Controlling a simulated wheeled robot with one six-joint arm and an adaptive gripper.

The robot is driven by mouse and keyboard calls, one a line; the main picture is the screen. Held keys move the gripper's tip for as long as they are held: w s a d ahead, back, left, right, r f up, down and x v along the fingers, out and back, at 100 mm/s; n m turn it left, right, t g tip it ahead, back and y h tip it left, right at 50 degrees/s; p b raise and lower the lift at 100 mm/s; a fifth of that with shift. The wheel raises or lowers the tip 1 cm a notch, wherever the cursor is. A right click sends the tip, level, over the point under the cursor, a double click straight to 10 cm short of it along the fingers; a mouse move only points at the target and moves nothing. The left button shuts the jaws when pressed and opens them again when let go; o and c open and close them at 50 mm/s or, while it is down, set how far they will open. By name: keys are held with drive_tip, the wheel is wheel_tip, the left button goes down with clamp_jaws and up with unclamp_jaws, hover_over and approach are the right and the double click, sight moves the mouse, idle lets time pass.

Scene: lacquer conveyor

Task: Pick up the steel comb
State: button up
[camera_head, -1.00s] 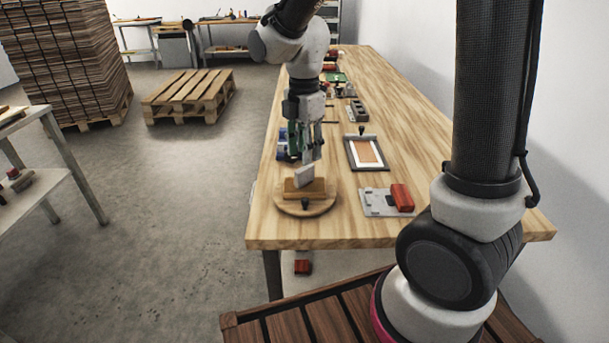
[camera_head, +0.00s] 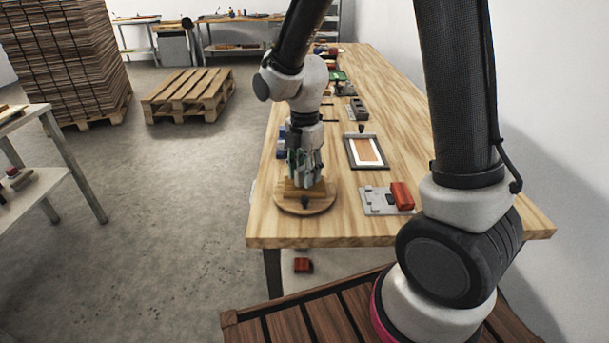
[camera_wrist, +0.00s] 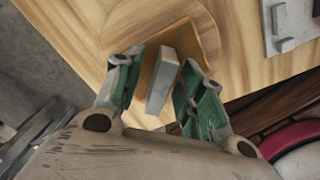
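The steel comb (camera_wrist: 163,78) is a pale grey flat piece standing up out of a wooden block (camera_wrist: 184,40). The block (camera_head: 292,189) rests on a round wooden board (camera_head: 288,206) near the front left of the workbench. My gripper (camera_wrist: 160,82) is open, with one green-padded finger on each side of the comb and a visible gap on both sides. In the head view my gripper (camera_head: 305,178) is low over the block and hides the comb.
Right of the round board lie a grey metal plate (camera_head: 376,201) and a red block (camera_head: 402,196). Behind them is a framed panel (camera_head: 367,151). Blue items (camera_head: 281,140) stand at the bench's left edge. The bench top (camera_head: 420,150) is free at the right.

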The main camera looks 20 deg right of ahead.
clamp_jaws()
